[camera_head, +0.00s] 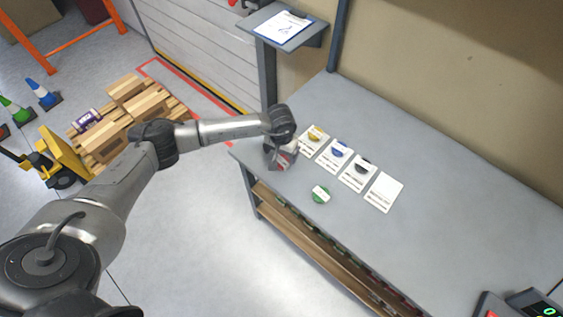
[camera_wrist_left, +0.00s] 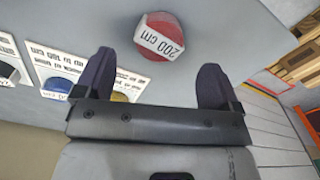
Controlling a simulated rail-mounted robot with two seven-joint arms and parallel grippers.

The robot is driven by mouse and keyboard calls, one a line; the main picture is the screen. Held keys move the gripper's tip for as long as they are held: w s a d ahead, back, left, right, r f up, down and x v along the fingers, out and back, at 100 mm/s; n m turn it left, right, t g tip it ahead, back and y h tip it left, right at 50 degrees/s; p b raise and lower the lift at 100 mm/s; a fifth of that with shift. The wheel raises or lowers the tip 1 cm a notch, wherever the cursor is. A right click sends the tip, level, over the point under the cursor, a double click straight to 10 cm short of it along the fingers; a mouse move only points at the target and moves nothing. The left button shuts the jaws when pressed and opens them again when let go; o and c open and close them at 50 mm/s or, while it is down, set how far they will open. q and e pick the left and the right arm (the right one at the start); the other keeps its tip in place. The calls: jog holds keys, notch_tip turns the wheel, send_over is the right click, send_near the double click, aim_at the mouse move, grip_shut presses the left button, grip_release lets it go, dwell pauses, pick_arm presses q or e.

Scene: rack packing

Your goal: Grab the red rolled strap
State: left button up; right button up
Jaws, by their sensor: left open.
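The red rolled strap (camera_wrist_left: 152,54) lies on the grey bench top in the left wrist view, with a white "200 cm" label across it. My left gripper (camera_wrist_left: 157,62) is open, with its two dark fingers on either side of the strap's line and the strap just beyond the fingertips. No contact shows between them. In the head view my left gripper (camera_head: 281,156) hangs over the bench's left end and hides most of the spot under it. A bit of red and white shows there, but I cannot tell clearly which part is strap. My right gripper is not in view.
White cards beside the gripper hold a yellow strap (camera_head: 315,135), a blue strap (camera_head: 337,151) and a black strap (camera_head: 362,167). One card (camera_head: 384,192) is bare. A green rolled strap (camera_head: 321,194) lies near the bench's front edge. The bench's right part is mostly clear.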

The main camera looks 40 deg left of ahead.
aim_at(281, 160)
pick_arm(q)
jog(key=shift+f, duration=2.75)
jog(key=shift+c, duration=0.5)
jog(key=c, duration=0.9)
jog(key=shift+c, duration=0.2)
jog(key=shift+r, duration=0.2)
